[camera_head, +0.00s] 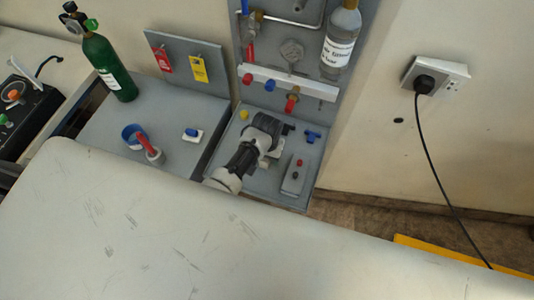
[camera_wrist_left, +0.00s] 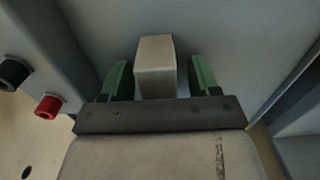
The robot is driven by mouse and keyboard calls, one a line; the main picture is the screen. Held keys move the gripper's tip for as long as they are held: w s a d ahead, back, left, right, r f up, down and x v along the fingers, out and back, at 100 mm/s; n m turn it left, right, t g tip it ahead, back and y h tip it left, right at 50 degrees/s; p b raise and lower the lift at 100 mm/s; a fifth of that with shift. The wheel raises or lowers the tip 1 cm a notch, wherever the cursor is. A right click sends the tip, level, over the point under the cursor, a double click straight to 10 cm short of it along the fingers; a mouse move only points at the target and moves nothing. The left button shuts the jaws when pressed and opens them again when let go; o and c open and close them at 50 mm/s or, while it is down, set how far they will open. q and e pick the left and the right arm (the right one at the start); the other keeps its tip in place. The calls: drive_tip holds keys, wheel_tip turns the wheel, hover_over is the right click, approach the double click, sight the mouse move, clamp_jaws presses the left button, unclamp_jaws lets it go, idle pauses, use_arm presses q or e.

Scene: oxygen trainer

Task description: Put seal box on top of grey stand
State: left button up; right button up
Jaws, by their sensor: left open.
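A pale beige-grey box (camera_wrist_left: 155,68), which I take to be the seal box, stands between the fingers of my left gripper (camera_wrist_left: 160,75) in the left wrist view. The green fingers are open, with a gap on each side of the box. In the head view my left gripper (camera_head: 277,138) is low over the right grey platform, and it hides most of the box (camera_head: 279,152). A grey platform (camera_head: 165,160) lies to the left; I cannot tell which grey surface is the grey stand. My right gripper is not in view.
A blue fitting (camera_head: 312,136), a white block with a blue top (camera_head: 192,135), a blue-red cuff (camera_head: 140,140) and a green cylinder (camera_head: 108,68) stand around. A pipe panel rises behind.

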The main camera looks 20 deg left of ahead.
use_arm(q)
drive_tip(key=shift+f, duration=0.1)
drive_tip(key=shift+c, duration=0.3)
drive_tip(key=c, duration=1)
